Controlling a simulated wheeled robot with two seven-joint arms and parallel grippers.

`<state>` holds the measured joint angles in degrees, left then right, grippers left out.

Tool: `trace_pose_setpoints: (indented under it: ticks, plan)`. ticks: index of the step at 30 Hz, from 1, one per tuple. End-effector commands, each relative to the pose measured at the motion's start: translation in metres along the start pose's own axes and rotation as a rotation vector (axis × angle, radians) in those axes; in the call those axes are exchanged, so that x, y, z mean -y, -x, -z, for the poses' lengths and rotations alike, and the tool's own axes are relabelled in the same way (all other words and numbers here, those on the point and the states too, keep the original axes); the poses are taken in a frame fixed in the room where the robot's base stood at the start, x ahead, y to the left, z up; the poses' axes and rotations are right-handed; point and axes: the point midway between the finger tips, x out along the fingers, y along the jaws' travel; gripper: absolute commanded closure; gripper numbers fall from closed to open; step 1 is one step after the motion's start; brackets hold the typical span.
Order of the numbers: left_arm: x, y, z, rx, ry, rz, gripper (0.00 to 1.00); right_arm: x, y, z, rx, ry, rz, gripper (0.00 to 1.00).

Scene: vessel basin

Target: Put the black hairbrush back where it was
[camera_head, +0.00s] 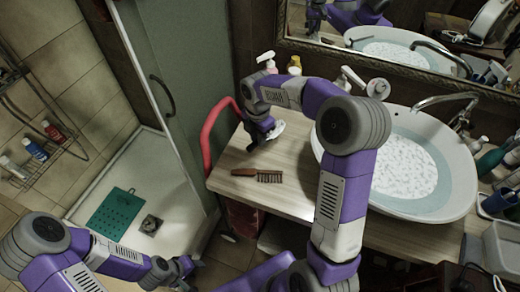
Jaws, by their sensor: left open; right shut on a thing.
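A hairbrush (257,175) with a brown handle and black bristles lies on the wooden counter (290,203), left of the basin. No other hairbrush can be made out. My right gripper (262,135) is above the counter's back left part, behind the brush and apart from it. It is shut on a small white object (278,130), mostly hidden by the fingers; I cannot tell what it is. My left gripper (187,273) is open and empty, low over the floor in front of the counter's left end.
The white basin (450,165) fills the counter's right part, partly behind my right arm. A red curved bar (208,135) stands at the counter's left edge. Pump bottles (267,62) stand at the back. The counter around the brush is clear. A shower tray with a green mat (115,213) is left.

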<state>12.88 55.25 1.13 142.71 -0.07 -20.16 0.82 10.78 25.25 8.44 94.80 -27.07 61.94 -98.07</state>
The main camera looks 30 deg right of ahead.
Motion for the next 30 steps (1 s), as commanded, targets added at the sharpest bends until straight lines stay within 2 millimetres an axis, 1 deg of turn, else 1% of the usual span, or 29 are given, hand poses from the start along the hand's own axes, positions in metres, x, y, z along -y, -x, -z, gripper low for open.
trace_pose_setpoints:
  ticks: [1,5,12,14,21,24,25,29,30]
  plan:
    - [0.001,-0.004,0.0,0.0,0.0,0.0,0.57,0.001,-0.01,0.0,-0.001,-0.001,0.002,1.0]
    - [0.002,-0.006,0.0,0.0,0.0,0.0,0.57,0.0,-0.02,0.0,-0.001,-0.003,0.0,1.0]
    - [0.006,-0.017,0.001,0.0,0.0,0.0,0.57,0.0,-0.058,0.0,-0.001,-0.003,0.001,1.0]
    - [0.006,-0.017,0.001,0.0,0.0,0.0,0.57,0.0,-0.062,0.0,-0.001,-0.003,-0.001,1.0]
    - [0.006,-0.016,0.001,0.0,0.0,0.0,0.57,0.0,-0.061,0.0,-0.001,-0.003,-0.002,1.0]
    - [0.006,-0.017,0.001,0.0,0.0,0.0,0.57,0.0,-0.064,0.0,-0.001,-0.003,-0.001,1.0]
    - [0.006,-0.017,0.001,0.0,0.0,0.0,0.57,0.0,-0.064,0.0,-0.001,-0.004,-0.001,0.74]
    - [0.006,-0.017,0.001,0.0,0.0,0.0,0.57,0.0,-0.064,0.0,-0.001,-0.004,-0.001,0.54]
    - [0.006,-0.017,0.001,0.0,0.0,0.0,0.57,0.0,-0.064,0.0,-0.001,-0.004,-0.001,0.52]
